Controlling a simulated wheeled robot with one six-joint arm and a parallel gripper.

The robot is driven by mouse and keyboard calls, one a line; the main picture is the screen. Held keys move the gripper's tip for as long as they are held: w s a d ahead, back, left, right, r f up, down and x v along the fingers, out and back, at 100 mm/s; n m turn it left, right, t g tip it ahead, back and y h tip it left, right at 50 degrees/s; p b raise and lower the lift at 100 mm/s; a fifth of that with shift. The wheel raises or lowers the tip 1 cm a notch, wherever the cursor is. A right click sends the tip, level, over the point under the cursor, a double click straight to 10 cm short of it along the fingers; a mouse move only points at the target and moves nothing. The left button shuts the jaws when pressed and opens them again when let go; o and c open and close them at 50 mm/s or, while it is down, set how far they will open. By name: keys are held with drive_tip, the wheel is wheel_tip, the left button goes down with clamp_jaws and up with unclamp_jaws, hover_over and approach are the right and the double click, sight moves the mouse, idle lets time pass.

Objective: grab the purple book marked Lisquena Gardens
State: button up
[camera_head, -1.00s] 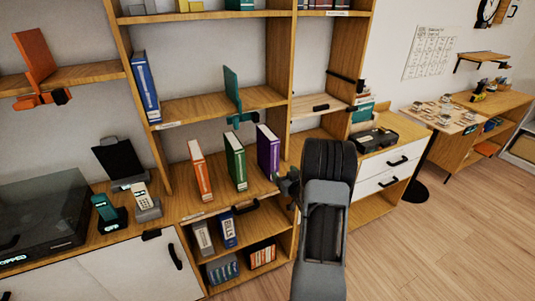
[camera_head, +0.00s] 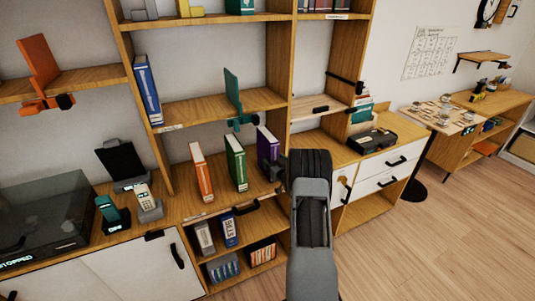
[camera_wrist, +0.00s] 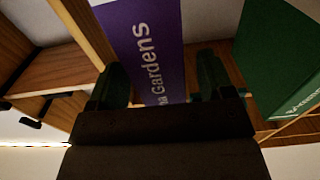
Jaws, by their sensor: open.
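The purple book (camera_head: 267,145) stands upright on the wooden shelf, right of a green book (camera_head: 236,162) and an orange book (camera_head: 200,172). In the wrist view the purple book (camera_wrist: 150,45) shows white letters ending in "Gardens". My gripper (camera_wrist: 158,88) is open there, with one finger on each side of the purple spine in the picture. I cannot tell whether the fingers touch it. In the head view my gripper (camera_head: 281,178) is partly hidden by my arm, close to the purple book's lower right.
The green book (camera_wrist: 283,60) stands close to the right finger in the wrist view. A wooden upright (camera_head: 281,90) rises behind and right of the purple book. A teal bookend (camera_head: 234,95) is on the shelf above. Binders fill the cubby below.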

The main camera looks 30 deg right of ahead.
drive_tip(key=shift+w+d, duration=0.2)
drive_tip(key=shift+w, duration=1.15)
drive_tip(key=shift+c, duration=0.4)
drive_tip(key=c, duration=1.2)
drive_tip(key=shift+r, duration=0.2)
clamp_jaws()
drive_tip(key=shift+r, duration=0.15)
